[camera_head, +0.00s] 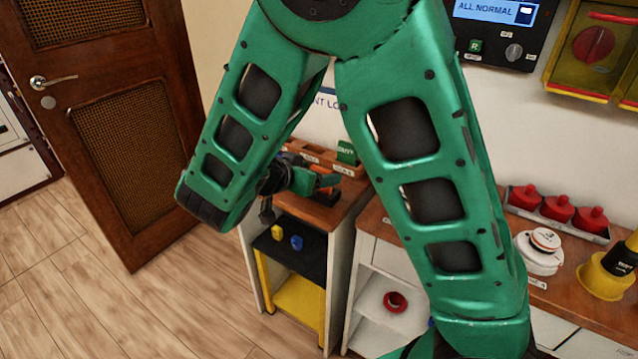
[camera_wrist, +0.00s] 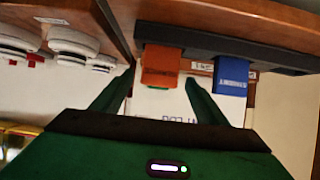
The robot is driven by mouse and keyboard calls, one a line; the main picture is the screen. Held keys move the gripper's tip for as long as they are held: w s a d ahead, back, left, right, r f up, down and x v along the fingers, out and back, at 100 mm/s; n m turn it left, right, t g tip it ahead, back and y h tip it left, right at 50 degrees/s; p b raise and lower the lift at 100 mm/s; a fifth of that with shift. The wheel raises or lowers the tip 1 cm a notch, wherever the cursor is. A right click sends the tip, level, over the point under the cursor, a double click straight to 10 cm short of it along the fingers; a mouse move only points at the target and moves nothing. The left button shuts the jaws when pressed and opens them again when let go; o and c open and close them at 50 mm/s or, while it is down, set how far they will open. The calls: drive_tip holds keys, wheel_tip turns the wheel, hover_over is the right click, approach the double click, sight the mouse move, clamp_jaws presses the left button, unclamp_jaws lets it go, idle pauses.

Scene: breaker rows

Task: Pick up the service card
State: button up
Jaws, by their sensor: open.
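In the wrist view an orange card (camera_wrist: 161,66) and a blue card (camera_wrist: 231,78) stand in a dark rack (camera_wrist: 205,44) along a wooden surface. Their lettering is too small or turned to read, so I cannot tell which is the service card. My gripper (camera_wrist: 159,81) is open, its two green fingers on either side of the orange card's end; I cannot tell whether they touch it. In the head view a green card (camera_head: 346,152) stands in the wooden tray behind my gripper (camera_head: 322,182), which is partly hidden by my arm.
A wooden cabinet top (camera_head: 345,205) lies under my gripper, with a dark shelf (camera_head: 290,255) below. A second counter (camera_head: 590,300) at right holds red knobs (camera_head: 557,208) and a white round device (camera_head: 538,258). A brown door (camera_head: 110,120) stands at left; the floor before it is clear.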

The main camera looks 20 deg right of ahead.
drive_tip(key=shift+w+d+f, duration=0.15)
drive_tip(key=shift+d, duration=0.1)
drive_tip(key=shift+c, duration=0.7)
drive_tip(key=c, duration=1)
